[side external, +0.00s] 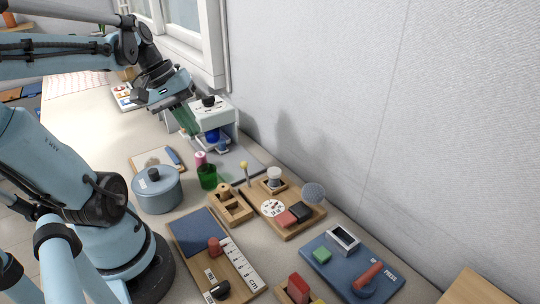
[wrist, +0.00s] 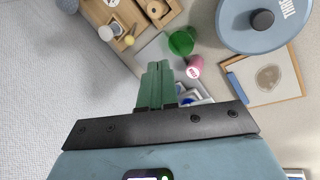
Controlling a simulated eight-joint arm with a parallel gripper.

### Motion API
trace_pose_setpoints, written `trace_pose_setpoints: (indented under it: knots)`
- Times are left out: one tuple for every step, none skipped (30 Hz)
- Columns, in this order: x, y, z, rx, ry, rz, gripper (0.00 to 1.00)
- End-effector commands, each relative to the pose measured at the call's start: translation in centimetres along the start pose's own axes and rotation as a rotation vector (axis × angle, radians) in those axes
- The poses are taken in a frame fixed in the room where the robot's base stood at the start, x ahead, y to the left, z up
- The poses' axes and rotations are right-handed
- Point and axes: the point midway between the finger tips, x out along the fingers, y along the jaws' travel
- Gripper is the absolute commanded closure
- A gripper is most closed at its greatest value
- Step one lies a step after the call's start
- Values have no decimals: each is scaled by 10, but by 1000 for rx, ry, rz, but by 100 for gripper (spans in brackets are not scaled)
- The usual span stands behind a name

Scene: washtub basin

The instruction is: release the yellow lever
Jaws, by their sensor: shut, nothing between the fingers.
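The yellow lever (side external: 245,166) is a thin stalk with a yellow ball on top. It stands roughly upright at the back left of a wooden board (side external: 285,226). Its yellow ball (wrist: 128,40) also shows in the wrist view, left of the fingers. I cannot tell whether it is latched. My gripper (side external: 190,131) has green fingers, shut and empty. It hangs in front of the white stand, well behind and left of the lever and apart from it. The shut fingertips (wrist: 157,65) show at the middle of the wrist view.
A white stand (side external: 226,106) with a black knob is close beside my gripper. A blue-grey pot (side external: 157,190) stands left, and a wall (side external: 370,120) runs along the right.

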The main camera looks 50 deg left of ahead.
Motion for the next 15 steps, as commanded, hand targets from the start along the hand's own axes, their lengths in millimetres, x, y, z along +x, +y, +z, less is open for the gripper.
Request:
trace_pose_setpoints:
  knots:
    - [0, 0, 0, -3, -1, 1, 100]
    - [0, 0, 0, -4, -1, 2, 100]
    - [0, 0, 0, -4, -1, 2, 100]
    - [0, 0, 0, -3, -1, 1, 100]
    - [0, 0, 0, -3, -1, 1, 100]
    - [0, 0, 0, -3, -1, 1, 100]
    - [0, 0, 0, -2, -1, 1, 100]
    - [0, 0, 0, -2, -1, 1, 100]
    - [0, 0, 0, -2, -1, 1, 100]
    - [0, 0, 0, -2, -1, 1, 100]
    - [1, 0, 0, -2, -1, 1, 100]
    - [2, 0, 0, -1, -1, 1, 100]
    - [4, 0, 0, -1, -1, 1, 100]
    - [6, 0, 0, -1, -1, 1, 100]
    - [9, 0, 0, -1, -1, 1, 100]
